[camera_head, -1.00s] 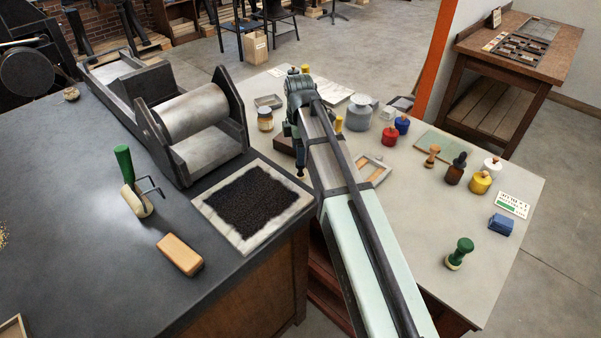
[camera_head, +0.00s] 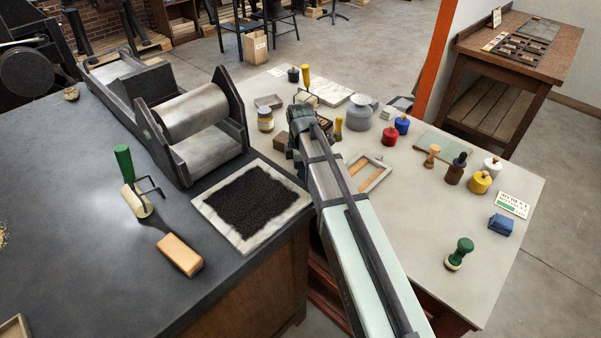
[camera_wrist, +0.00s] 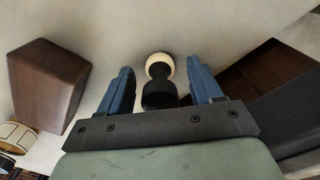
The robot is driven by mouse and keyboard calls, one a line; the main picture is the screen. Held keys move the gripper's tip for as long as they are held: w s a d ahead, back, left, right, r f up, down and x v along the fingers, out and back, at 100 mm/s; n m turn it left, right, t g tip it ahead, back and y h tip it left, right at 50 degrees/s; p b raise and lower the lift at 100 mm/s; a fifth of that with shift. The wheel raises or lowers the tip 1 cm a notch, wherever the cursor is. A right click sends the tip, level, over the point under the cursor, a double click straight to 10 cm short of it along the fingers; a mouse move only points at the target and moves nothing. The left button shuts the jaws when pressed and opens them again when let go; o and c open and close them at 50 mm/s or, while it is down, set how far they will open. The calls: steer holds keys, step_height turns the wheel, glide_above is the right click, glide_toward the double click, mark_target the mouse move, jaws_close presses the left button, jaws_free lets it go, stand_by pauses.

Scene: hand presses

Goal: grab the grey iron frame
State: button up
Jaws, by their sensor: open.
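The grey iron frame (camera_head: 384,178) lies flat on the pale table, just right of my arm in the head view, with light wooden strips inside it. I do not make it out in the wrist view. My gripper (camera_wrist: 160,64) is open, its two blue fingers spread. A black piece with a cream round end (camera_wrist: 159,68) shows between and beyond the fingers; I cannot tell whether it lies within their reach. In the head view my own wrist hides the fingers, which are to the left of and beyond the frame.
A brown block (camera_wrist: 48,85) stands left of my fingers in the wrist view.

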steer(key=shift+f, duration=0.1)
steer(key=shift+c, duration=0.2)
steer(key=c, duration=1.1)
steer(key=shift+c, duration=0.2)
